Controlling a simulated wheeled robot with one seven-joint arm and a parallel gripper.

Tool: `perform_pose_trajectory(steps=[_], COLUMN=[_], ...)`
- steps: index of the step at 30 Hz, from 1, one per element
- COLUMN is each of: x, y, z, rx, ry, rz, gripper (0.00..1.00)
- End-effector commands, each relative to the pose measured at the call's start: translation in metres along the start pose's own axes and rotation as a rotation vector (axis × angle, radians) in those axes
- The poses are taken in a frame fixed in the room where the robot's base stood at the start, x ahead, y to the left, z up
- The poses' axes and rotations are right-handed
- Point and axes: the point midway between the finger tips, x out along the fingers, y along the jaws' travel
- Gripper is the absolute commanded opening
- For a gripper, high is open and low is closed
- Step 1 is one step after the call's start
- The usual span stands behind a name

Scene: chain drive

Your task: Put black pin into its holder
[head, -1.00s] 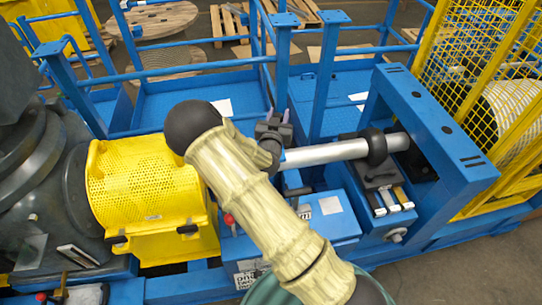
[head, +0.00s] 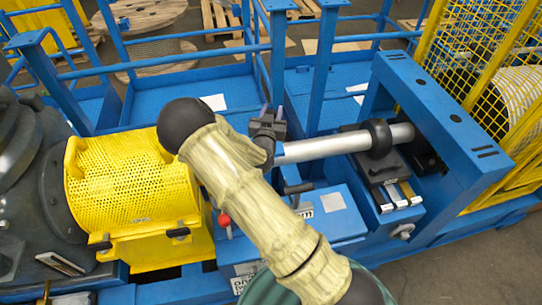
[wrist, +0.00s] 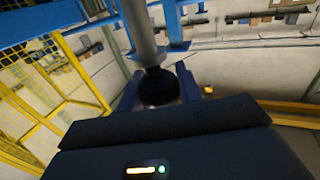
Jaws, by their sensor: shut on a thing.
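My gripper (head: 272,112) is at the end of my beige-sleeved arm in the head view, at the left end of a silver shaft. Two slim purplish fingers point up and away. No pin holder can be made out for certain.
A yellow perforated cover (head: 130,180) stands left. Blue railings (head: 160,69) and a yellow cage (head: 485,60) border the space.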

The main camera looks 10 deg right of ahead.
Motion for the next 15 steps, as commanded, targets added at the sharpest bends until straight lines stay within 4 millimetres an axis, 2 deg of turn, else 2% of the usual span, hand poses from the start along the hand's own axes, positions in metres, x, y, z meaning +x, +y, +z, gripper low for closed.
perform_pose_trajectory(steps=[5, 12, 15], x=[0.000, 0.000, 0.000], y=[0.000, 0.000, 0.000], z=[0.013, 0.048, 0.056], rx=[-0.002, -0.003, -0.001], ry=[-0.002, -0.001, 0.000], rz=[0.000, -0.001, -0.001], gripper=[0.08, 0.08, 0.08])
